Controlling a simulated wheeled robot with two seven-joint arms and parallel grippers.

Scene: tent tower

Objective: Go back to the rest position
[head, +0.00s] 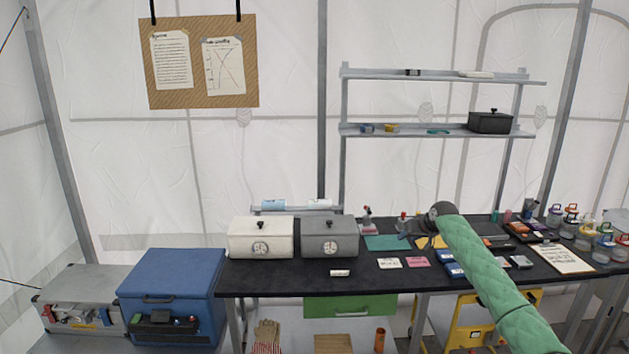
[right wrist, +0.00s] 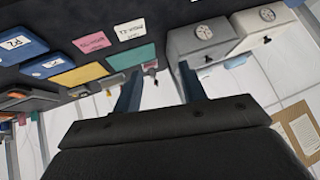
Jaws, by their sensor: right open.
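My right arm, in a green quilted sleeve, reaches in from the lower right of the head view. Its dark gripper (head: 412,229) is over the back part of the black table (head: 290,284), right of the grey box. In the right wrist view the two blue-grey fingers of this gripper (right wrist: 160,88) stand apart with nothing between them. The wrist view is turned, with the table toward the top and the tent wall below. My left gripper is not in the head view.
A white box (head: 262,243) and a grey box (head: 330,243) stand on the table's left half. Cards, blue packs and a clipboard (head: 562,259) lie on the right. A shelf rack (head: 430,130) rises behind. A blue case (head: 172,275) stands left of the table.

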